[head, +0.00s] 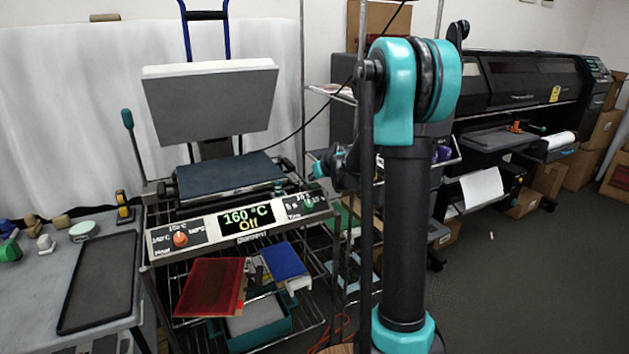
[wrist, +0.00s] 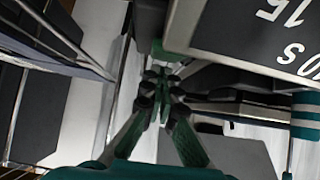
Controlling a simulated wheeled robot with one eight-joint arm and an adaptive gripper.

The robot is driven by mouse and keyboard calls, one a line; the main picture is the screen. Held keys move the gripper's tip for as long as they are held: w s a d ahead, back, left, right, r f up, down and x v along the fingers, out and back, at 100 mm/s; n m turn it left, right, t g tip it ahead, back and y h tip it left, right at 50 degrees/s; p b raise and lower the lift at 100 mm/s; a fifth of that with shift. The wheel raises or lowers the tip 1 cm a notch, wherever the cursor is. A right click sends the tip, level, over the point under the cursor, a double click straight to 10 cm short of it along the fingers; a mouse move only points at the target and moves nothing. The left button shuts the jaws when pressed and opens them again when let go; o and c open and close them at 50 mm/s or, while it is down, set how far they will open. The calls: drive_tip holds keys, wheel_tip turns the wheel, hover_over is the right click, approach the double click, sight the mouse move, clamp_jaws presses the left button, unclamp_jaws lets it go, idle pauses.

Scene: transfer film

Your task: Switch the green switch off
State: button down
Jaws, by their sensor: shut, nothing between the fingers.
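The heat press (head: 211,187) stands at the left with its lid raised. Its front panel display (head: 246,217) reads 160 °C and "Off". A small green part (head: 308,201), which looks like the green switch, is at the right end of the panel, partly hidden; its position is too small to read. My gripper (head: 312,174) is just above that panel end, its fingers together and empty. In the wrist view my gripper (wrist: 163,85) points at a green part (wrist: 165,51) beside the panel edge. I cannot tell whether they touch.
An orange knob (head: 180,239) is on the panel's left. A wire rack below holds a red sheet (head: 210,287), a blue item (head: 284,261) and a teal box (head: 262,325). A dark tray (head: 98,282) lies on the left table. A large printer (head: 520,85) stands at the right.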

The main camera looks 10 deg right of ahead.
sight(313, 184)
drive_tip(key=shift+w+r, duration=0.1)
drive_tip(key=shift+r, duration=0.05)
drive_tip(key=shift+w+r, duration=0.1)
drive_tip(key=shift+r, duration=0.2)
wheel_tip(313, 184, up, 4)
drive_tip(key=s+d+r, duration=0.1)
drive_tip(key=s+r, duration=0.4)
drive_tip(key=r, duration=0.2)
drive_tip(key=shift+d+r, duration=0.2)
drive_tip(key=shift+d, duration=0.05)
drive_tip(key=s+d+f+m+g+h, duration=0.1)
drive_tip(key=s+f+g, duration=0.1)
drive_tip(key=s+f, duration=0.6)
drive_tip(key=s+d+f+m+g+h, duration=0.1)
drive_tip(key=s+f, duration=0.6)
drive_tip(key=s, duration=1)
drive_tip(key=s+d+f+m+g+h, duration=0.1)
drive_tip(key=s+f+g, duration=0.1)
drive_tip(key=s+f, duration=0.6)
drive_tip(key=s, duration=0.5)
drive_tip(key=shift+f+m+g, duration=0.3)
drive_tip(key=shift+w+d, duration=0.1)
